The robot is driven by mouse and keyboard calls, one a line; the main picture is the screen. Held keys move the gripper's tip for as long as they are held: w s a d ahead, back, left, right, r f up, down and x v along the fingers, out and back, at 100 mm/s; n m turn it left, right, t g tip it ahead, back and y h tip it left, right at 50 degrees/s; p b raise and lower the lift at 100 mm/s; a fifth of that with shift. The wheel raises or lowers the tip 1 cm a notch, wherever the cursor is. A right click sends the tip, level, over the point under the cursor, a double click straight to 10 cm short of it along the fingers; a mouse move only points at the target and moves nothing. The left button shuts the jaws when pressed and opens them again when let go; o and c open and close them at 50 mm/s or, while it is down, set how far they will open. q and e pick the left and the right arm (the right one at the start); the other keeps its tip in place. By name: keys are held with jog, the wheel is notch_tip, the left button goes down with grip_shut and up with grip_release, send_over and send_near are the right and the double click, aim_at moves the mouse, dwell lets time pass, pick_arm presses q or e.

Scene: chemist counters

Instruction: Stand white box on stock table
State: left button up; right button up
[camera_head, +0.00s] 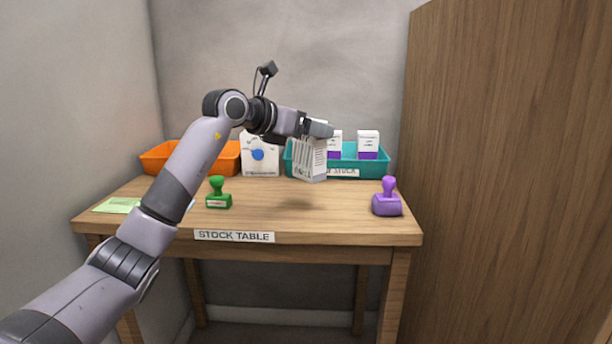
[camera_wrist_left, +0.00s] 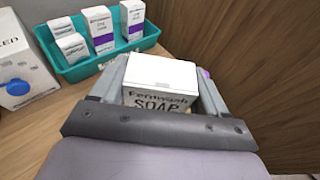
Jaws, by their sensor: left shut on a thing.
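The white box (camera_head: 310,160) is held by my left gripper (camera_head: 318,128) above the stock table (camera_head: 270,222). A shadow lies on the table below it, so the box is apart from the surface. In the left wrist view the white box (camera_wrist_left: 160,82), with "SOAP" in dark print, sits between the two fingers of my left gripper (camera_wrist_left: 163,75). The box looks slightly tilted in the head view. The table carries a "STOCK TABLE" label on its front edge. My right gripper is not in view.
A teal tray (camera_head: 350,172) with white and purple boxes stands at the back right. An orange tray (camera_head: 158,160) and a white carton with a blue knob (camera_head: 258,154) are at the back. A green stamp (camera_head: 218,194) and a purple stamp (camera_head: 387,200) stand forward. The front middle is clear.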

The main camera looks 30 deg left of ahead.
aim_at(302, 164)
pick_arm(q)
notch_tip(302, 164, down, 3)
jog(key=shift+f+b, duration=0.15)
jog(key=shift+b, duration=0.15)
jog(key=shift+f, duration=0.45)
notch_tip(302, 164, down, 4)
jog(key=shift+r+b, duration=0.2)
jog(key=shift+b, duration=0.45)
jog(key=shift+f, duration=0.15)
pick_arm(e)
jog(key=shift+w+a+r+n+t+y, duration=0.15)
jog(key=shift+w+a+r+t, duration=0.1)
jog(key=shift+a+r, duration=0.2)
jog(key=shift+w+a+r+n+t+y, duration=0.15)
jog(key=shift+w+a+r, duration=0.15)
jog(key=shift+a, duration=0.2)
pick_arm(q)
jog(key=o, duration=1.1)
jog(key=shift+f, duration=0.1)
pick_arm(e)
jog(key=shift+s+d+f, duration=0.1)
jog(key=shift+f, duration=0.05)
